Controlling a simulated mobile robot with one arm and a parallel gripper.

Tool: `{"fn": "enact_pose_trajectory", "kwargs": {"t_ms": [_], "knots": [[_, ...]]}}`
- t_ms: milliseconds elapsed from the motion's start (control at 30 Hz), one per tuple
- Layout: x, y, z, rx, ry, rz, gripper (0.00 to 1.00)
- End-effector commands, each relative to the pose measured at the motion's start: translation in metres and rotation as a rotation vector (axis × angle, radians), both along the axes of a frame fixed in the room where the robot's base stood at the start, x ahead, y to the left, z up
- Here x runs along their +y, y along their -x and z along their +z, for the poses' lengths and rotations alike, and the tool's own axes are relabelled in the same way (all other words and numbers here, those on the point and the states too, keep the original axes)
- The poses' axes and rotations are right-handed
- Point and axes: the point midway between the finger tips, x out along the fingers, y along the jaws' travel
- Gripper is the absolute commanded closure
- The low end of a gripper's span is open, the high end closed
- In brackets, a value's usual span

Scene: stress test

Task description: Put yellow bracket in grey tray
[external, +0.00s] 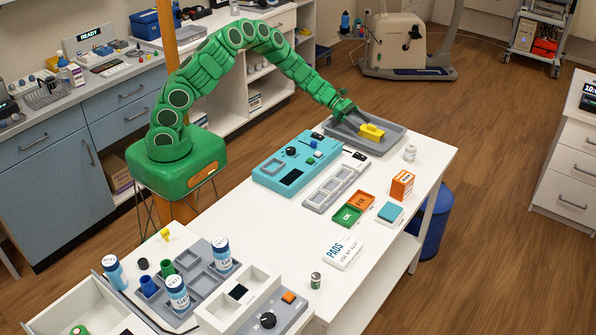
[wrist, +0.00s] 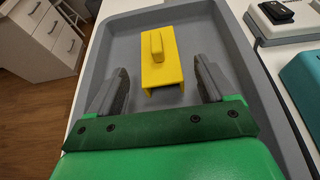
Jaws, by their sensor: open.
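The yellow bracket (external: 371,131) is in the grey tray (external: 391,142) at the far end of the white table. In the wrist view the bracket (wrist: 160,72) rests on the floor of the tray (wrist: 205,40), its raised tab upward and its near end showing an open channel. My gripper (external: 352,118) is over the tray beside the bracket. In the wrist view its two grey fingers (wrist: 165,82) are spread apart, one to each side of the bracket's near end, with gaps between. Nothing is held.
A teal device (external: 290,165) and a grey sectioned tray (external: 335,187) stand close to the grey tray. A small white bottle (external: 410,152) stands near its right corner. An orange box (external: 401,184) and green and orange bins (external: 347,215) are farther along the table.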

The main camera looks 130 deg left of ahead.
Motion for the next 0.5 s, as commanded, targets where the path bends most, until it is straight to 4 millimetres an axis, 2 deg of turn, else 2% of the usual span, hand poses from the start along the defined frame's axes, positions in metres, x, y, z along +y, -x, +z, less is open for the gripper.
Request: {"fn": "enact_pose_trajectory", "kwargs": {"t_ms": [300, 500], "knots": [[0.002, 0.044, 0.020, -0.002, -0.002, 0.003, 0.18], [0.001, 0.063, 0.026, 0.000, -0.002, 0.001, 0.18]]}}
